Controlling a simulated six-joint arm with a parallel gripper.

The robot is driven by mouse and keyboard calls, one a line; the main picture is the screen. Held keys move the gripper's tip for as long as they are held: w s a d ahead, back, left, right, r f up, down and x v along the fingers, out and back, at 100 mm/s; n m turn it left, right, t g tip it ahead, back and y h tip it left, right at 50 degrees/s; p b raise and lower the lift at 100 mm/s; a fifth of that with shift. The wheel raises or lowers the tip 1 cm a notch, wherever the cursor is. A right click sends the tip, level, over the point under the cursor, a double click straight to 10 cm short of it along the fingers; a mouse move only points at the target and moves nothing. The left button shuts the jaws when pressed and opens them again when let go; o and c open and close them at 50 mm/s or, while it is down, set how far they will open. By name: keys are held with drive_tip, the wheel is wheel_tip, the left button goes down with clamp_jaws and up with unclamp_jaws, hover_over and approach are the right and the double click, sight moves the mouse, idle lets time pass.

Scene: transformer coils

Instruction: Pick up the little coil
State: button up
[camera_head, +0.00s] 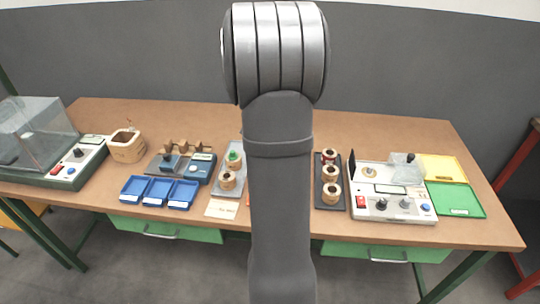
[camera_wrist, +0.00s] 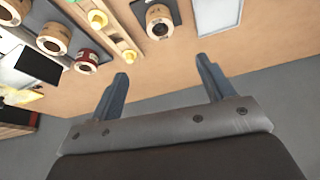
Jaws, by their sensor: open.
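My gripper (camera_wrist: 162,66) is open and empty, with its two fingers apart above the bare tabletop; in the head view it is hidden by my arm. In the wrist view, a wood-coloured coil with a dark centre (camera_wrist: 159,20) lies on a grey tray beyond the fingertips. Several more coils are at the left: a red-sided one (camera_wrist: 88,58), a wood-coloured one (camera_wrist: 53,39) and one cut by the corner (camera_wrist: 14,8). The head view shows three coils (camera_head: 330,173) on a dark tray and one coil (camera_head: 228,181) on a grey tray. I cannot tell which coil is the little one.
A wooden strip with yellow pegs (camera_wrist: 130,56) lies between the coil groups. A white tester (camera_head: 392,205) and a green tray (camera_head: 455,199) stand to the right. Blue bins (camera_head: 158,192), a wooden box (camera_head: 127,146) and a clear-covered machine (camera_head: 62,170) stand to the left.

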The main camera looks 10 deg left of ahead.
drive_tip(key=x, duration=1.1)
drive_tip(key=shift+s+f, duration=0.15)
drive_tip(key=shift+s, duration=0.1)
drive_tip(key=shift+x, duration=2.6)
drive_tip(key=shift+s+a, duration=0.1)
drive_tip(key=shift+a, duration=0.05)
drive_tip(key=shift+c, duration=0.2)
drive_tip(key=c, duration=1.1)
drive_tip(key=shift+c, duration=0.2)
